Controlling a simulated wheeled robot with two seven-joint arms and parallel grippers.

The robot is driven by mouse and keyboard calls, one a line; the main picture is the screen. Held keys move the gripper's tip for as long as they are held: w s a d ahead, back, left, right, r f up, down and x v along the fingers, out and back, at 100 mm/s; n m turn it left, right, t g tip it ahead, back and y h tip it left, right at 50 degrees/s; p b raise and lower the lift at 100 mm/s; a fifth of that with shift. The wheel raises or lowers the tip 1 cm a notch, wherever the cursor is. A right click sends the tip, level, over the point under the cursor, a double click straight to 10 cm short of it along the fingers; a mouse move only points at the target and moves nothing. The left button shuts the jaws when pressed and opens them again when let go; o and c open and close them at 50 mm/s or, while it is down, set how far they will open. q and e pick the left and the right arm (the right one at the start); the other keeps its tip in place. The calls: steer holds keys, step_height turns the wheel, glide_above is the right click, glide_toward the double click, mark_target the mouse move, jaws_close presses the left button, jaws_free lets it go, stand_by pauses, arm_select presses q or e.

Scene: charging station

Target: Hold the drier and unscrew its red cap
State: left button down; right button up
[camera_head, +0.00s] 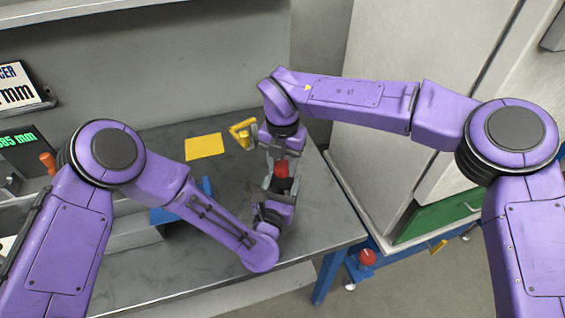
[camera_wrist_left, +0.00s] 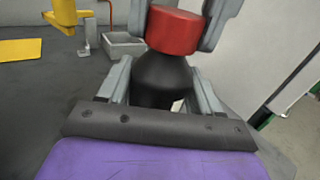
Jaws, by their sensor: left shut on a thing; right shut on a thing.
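The drier has a dark, rounded body (camera_wrist_left: 163,78) and a red cap (camera_wrist_left: 173,30) on top. In the left wrist view it stands roughly upright between the fingers of my left gripper (camera_wrist_left: 162,88), which is shut on the dark body. My right gripper (camera_head: 283,166) comes from above and behind in the head view. Its grey fingers lie on both sides of the red cap, which also shows in the head view (camera_head: 282,169), and are shut on it. Cap and body are together; I cannot tell whether the cap has turned. In the head view the body is mostly hidden by my left gripper.
A yellow sheet (camera_head: 204,146) lies on the grey table (camera_head: 215,262). A yellow fixture (camera_head: 242,131) stands behind the grippers, with a grey box (camera_wrist_left: 122,43) near it. A blue object (camera_head: 165,214) lies under my left arm. A white cabinet (camera_head: 385,150) stands right of the table.

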arm_select(q)
steer(key=shift+s, duration=0.1)
arm_select(e)
steer(key=n, duration=0.9)
steer(key=shift+n, duration=0.3)
steer(key=n, duration=0.5)
steer(key=shift+n, duration=0.4)
arm_select(q)
steer(key=shift+f, duration=0.1)
arm_select(e)
steer(key=n, duration=0.6)
steer(key=shift+r, duration=0.1)
steer(key=n, duration=0.6)
steer(key=shift+s+n, duration=0.1)
steer(key=shift+n, duration=0.2)
steer(key=shift+r, duration=0.1)
steer(key=shift+r, duration=1)
